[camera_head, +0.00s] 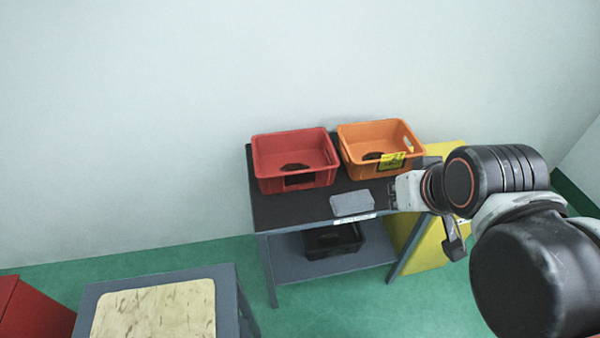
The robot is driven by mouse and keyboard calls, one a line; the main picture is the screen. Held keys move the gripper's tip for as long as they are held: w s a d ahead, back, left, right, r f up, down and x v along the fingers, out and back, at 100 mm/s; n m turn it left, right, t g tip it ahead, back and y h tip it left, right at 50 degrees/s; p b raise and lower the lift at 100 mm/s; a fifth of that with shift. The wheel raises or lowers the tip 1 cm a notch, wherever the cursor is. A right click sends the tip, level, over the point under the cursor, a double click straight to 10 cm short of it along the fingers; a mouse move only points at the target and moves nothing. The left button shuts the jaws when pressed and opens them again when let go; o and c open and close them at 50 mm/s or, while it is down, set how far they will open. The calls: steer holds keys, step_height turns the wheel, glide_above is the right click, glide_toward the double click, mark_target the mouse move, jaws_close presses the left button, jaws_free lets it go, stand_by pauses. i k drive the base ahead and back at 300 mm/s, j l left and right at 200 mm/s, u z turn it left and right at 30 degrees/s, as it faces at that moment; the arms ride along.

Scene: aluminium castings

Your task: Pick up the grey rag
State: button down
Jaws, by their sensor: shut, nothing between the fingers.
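The grey rag (352,203) looks like a flat, roughly rectangular grey block. It lies near the front edge of the dark table top (272,212), in front of the two bins. My gripper (392,196) is just right of the rag, over the right part of the table, with its fingers pointing left. It is shut and holds nothing. A gap shows between the fingertips and the rag. How high the gripper is above the table is hard to tell.
A red bin (264,167) and an orange bin (350,162) stand behind the rag, each with something dark inside. A black bin (333,239) sits on the lower shelf. A yellow panel (433,243) is at the right. Another table with a light board (160,310) stands front left.

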mark_target(362, 200)
steer(key=l+u, duration=0.1)
steer(key=u, duration=0.45)
steer(key=l+u, duration=0.3)
steer(key=l, duration=0.15)
steer(key=k+l+u, duration=0.15)
steer(key=l+u, duration=0.15)
steer(key=l, duration=0.15)
steer(key=k+l+u, duration=0.25)
steer(key=l, duration=0.15)
steer(key=k+l, duration=0.1)
steer(key=l, duration=0.5)
steer(key=k+l, duration=0.15)
steer(key=l, duration=0.15)
steer(key=u, duration=0.05)
